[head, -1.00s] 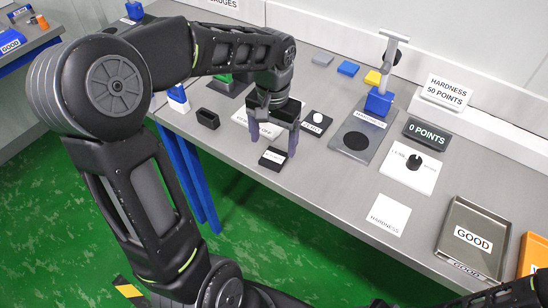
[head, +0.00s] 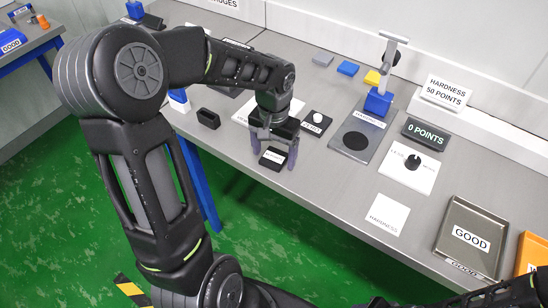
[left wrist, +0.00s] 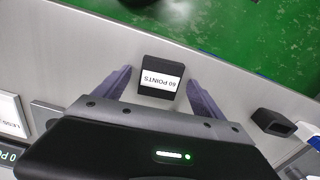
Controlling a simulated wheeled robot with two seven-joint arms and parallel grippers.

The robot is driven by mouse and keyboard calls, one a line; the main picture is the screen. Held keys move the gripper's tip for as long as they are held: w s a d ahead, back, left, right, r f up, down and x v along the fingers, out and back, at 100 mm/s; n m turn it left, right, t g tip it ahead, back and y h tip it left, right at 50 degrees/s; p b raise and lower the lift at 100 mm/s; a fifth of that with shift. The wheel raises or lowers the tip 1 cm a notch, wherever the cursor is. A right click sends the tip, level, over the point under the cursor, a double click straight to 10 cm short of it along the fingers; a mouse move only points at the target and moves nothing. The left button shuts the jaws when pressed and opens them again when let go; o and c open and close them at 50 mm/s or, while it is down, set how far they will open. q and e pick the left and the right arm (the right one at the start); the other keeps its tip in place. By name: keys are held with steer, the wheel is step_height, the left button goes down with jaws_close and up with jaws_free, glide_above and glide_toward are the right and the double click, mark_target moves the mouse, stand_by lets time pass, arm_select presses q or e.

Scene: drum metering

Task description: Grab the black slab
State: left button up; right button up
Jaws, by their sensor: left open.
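The black slab (head: 269,162) lies on the steel bench near its front edge, with a white label on it. In the left wrist view the slab (left wrist: 148,92) has a label reading "60 POINTS". My left gripper (head: 273,157) is open over the slab, pointing down. In the left wrist view its two purple-grey fingers (left wrist: 160,80) stand one on each side of the slab, with a gap at each side. I cannot tell how far down the fingertips reach. My right gripper is not in view.
A small black open holder (head: 208,118) stands left of the slab. A hardness stand (head: 354,140), a white plate with a black knob (head: 421,178), a white card (head: 388,214) and a GOOD tray (head: 484,209) lie to the right. The bench between slab and card is clear.

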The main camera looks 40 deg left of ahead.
mark_target(274, 157)
arm_select(q)
steer(key=shift+c, duration=0.2)
steer(key=c, duration=1.4)
steer(key=shift+c, duration=0.2)
step_height(274, 157, up, 10)
steer(key=shift+b, duration=0.35)
